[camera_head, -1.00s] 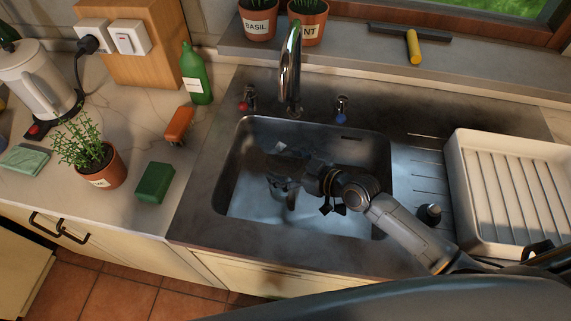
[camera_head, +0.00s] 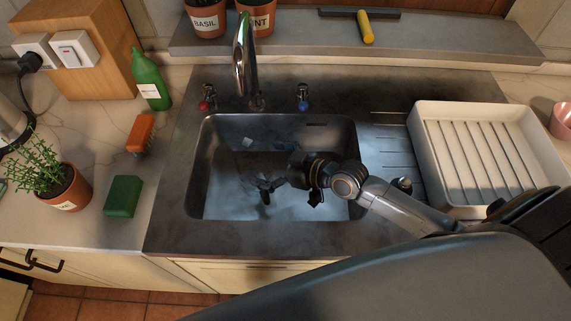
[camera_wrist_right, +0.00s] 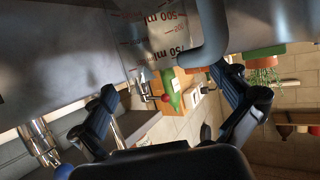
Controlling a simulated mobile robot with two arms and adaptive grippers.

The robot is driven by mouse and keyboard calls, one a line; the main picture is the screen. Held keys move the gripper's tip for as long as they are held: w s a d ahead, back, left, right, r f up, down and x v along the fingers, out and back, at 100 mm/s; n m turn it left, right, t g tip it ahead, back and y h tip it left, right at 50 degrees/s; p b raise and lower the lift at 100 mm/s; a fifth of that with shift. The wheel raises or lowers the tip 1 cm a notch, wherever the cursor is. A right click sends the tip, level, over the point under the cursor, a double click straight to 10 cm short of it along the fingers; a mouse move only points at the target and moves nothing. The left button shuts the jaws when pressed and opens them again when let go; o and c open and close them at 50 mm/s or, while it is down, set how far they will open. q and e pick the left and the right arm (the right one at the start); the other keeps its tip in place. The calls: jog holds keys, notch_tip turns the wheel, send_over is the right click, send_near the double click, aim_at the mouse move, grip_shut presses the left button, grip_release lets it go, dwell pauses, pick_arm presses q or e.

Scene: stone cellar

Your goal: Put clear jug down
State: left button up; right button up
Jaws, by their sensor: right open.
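The clear jug (camera_wrist_right: 150,40), with red-brown 500 ml and 750 ml markings, shows in the right wrist view at the top, with its curved grey-blue handle. It sits just beyond my fingers, with the handle near the right-hand finger. My right gripper (camera_head: 264,187) reaches down into the steel sink (camera_head: 338,205). In the right wrist view the right gripper (camera_wrist_right: 165,84) has its two fingers spread apart, with no grip on the jug. In the head view the jug is hard to make out among the sink's reflections. My left gripper is not in view.
The tap (camera_head: 245,60) rises behind the sink. A white dish rack (camera_head: 420,115) stands right of it. Some worktop near the sponge is clear.

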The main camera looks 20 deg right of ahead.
jog(key=v, duration=0.8)
jog(key=shift+b, duration=0.35)
jog(key=shift+r, duration=0.1)
